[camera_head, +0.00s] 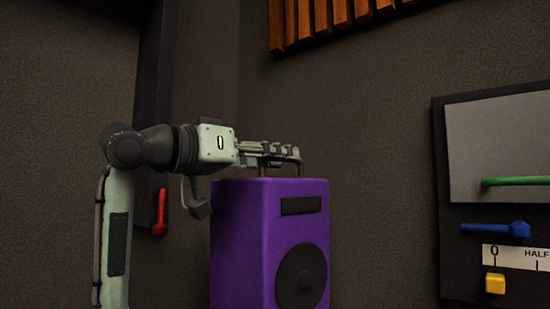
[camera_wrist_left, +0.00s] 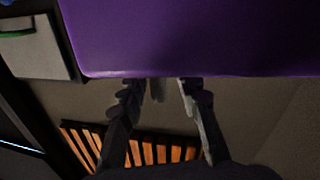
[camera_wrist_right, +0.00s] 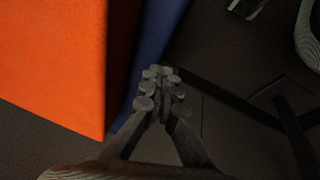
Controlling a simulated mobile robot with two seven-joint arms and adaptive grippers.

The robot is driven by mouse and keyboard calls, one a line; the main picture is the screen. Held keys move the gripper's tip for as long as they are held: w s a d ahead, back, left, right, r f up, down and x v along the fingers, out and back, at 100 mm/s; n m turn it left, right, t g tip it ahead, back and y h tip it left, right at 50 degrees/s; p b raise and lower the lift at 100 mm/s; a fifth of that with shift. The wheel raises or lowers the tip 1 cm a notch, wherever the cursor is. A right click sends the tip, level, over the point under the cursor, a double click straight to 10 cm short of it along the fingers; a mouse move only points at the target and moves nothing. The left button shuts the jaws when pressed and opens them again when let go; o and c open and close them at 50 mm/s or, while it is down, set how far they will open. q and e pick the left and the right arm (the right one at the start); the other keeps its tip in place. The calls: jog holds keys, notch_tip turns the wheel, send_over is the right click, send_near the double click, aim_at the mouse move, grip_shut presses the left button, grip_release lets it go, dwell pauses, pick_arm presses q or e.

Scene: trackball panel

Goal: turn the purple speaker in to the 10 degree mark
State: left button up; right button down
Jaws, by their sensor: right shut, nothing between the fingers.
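The purple speaker (camera_head: 240,235) stands upright in the middle of the head view, with a dark round cone (camera_head: 301,278) and a dark slot on its front. Its lower end is cut off. My left gripper (camera_head: 283,160) is over the speaker's top, fingers pointing right. In the left wrist view, the fingers (camera_wrist_left: 160,88) are spread apart at the edge of the purple speaker (camera_wrist_left: 180,40); contact is unclear. My right gripper (camera_wrist_right: 160,75) is shut and empty in the right wrist view, outside the head view. I cannot make out a 10 degree mark.
A dark panel at right carries a green bar (camera_head: 515,181), a blue lever (camera_head: 500,230), a yellow knob (camera_head: 495,283) and a scale (camera_head: 520,257). A red lever (camera_head: 160,212) is left. An orange block (camera_wrist_right: 50,60) and blue surface (camera_wrist_right: 155,40) are near my right gripper.

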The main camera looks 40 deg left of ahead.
pick_arm(q)
jog(key=v, duration=1.2)
jog(key=shift+f, duration=0.1)
dwell(0.4)
